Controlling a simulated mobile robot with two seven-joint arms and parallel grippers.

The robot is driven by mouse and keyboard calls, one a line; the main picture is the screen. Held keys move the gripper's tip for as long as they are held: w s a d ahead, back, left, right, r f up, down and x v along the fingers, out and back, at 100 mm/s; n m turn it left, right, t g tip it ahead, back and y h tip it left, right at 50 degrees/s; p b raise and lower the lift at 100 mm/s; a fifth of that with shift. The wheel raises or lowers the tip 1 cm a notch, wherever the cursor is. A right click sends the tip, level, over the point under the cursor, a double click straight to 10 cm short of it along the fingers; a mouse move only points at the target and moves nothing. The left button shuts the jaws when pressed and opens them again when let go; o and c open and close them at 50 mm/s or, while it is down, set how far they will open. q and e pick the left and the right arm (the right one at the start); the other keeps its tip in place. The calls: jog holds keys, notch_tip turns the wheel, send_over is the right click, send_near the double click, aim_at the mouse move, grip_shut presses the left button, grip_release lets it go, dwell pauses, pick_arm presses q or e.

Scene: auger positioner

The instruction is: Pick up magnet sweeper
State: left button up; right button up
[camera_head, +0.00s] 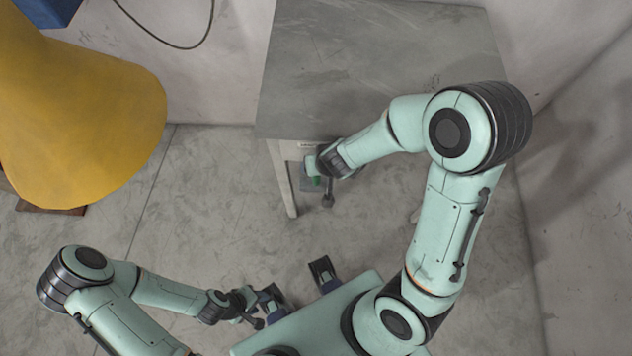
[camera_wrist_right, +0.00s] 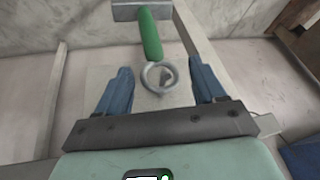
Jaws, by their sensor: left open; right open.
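The magnet sweeper (camera_wrist_right: 151,37) has a green handle, a grey bar head at the top of the right wrist view and a metal ring at its near end. My right gripper (camera_wrist_right: 163,88) is open, with the ring between its blue fingers in that view; whether the ring is at fingertip depth is unclear. In the head view, the right gripper is at the table's front edge, mostly hidden by its wrist, with a bit of the sweeper's green (camera_head: 316,181) showing. My left gripper (camera_head: 269,298) is open and low near my base, away from the sweeper.
A grey table (camera_head: 380,60) stands ahead against the wall, its light legs (camera_head: 283,180) close to my right gripper. A large yellow cone-shaped object (camera_head: 90,110) stands at the left. The floor between it and the table is clear.

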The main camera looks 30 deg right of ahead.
jog(key=b+x, duration=0.1)
jog(key=x, duration=0.2)
jog(key=shift+s+d+f+b, duration=0.1)
jog(key=shift+d+b, duration=0.05)
jog(key=shift+b, duration=0.25)
jog(key=shift+w+f+b, duration=0.25)
jog(key=shift+f+b, duration=0.05)
jog(key=shift+f, duration=0.05)
jog(key=c, duration=1.3)
jog(key=shift+r, duration=0.1)
jog(key=shift+w, duration=0.1)
